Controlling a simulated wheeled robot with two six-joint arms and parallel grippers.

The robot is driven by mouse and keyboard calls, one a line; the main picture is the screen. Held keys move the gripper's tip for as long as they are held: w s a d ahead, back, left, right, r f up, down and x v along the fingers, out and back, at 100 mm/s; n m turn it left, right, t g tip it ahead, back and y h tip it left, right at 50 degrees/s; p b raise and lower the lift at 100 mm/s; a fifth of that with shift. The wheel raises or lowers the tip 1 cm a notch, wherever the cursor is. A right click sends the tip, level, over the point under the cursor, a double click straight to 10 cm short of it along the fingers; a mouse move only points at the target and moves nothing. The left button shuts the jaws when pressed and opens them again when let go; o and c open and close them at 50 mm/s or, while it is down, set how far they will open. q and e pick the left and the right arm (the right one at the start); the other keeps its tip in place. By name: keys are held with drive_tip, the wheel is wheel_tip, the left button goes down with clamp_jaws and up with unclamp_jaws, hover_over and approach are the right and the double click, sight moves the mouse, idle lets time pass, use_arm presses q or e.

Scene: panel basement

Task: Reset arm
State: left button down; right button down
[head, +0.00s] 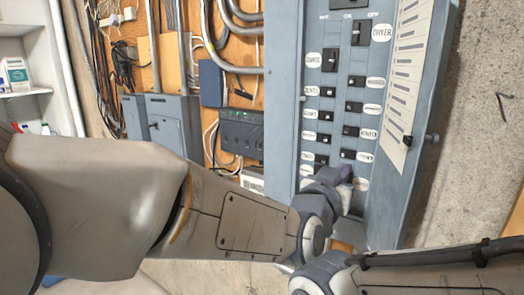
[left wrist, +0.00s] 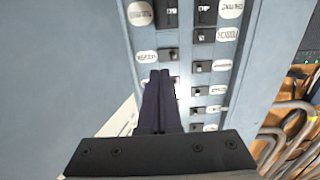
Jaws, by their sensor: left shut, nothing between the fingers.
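The grey breaker panel (head: 310,20) stands upright in the head view, with two columns of black switches and white oval labels. My left gripper (head: 340,177) is in front of the lower part of the panel and covers some of the lowest switches and labels. In the left wrist view the dark fingers of my left gripper (left wrist: 160,76) are together, with nothing between them. They point at the panel face (left wrist: 115,40), over the left column of switches. I cannot tell whether the fingertips touch the panel. My right gripper is not in view.
The panel's door (head: 415,100) is open at the right, with a paper list on it. Grey boxes (head: 165,125) and conduits are on the wooden board to the left. White shelves (head: 40,105) stand at far left. A bare concrete wall (head: 475,120) is at right.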

use_arm(q)
drive_tip(key=shift+s, duration=0.1)
drive_tip(key=w+a+f+n+g+y, duration=0.25)
drive_tip(key=a+f+g+y, duration=0.2)
drive_tip(key=a+f, duration=1.05)
drive_tip(key=s+a+f+n+g+y, duration=0.2)
drive_tip(key=s+a+f+g+y, duration=0.15)
drive_tip(key=s+a+f, duration=0.55)
drive_tip(key=s+a+f+n+g+y, duration=0.2)
drive_tip(key=s+a+f+g, duration=0.3)
drive_tip(key=a, duration=0.6)
drive_tip(key=s+d+r+m+g+h+b, duration=0.1)
drive_tip(key=s+d+m+b, duration=0.3)
drive_tip(key=s+d, duration=1)
drive_tip(key=m+g, duration=0.1)
drive_tip(key=m, duration=0.2)
drive_tip(key=shift+s+r, duration=0.2)
drive_tip(key=shift+s, duration=0.05)
drive_tip(key=shift+d, duration=0.15)
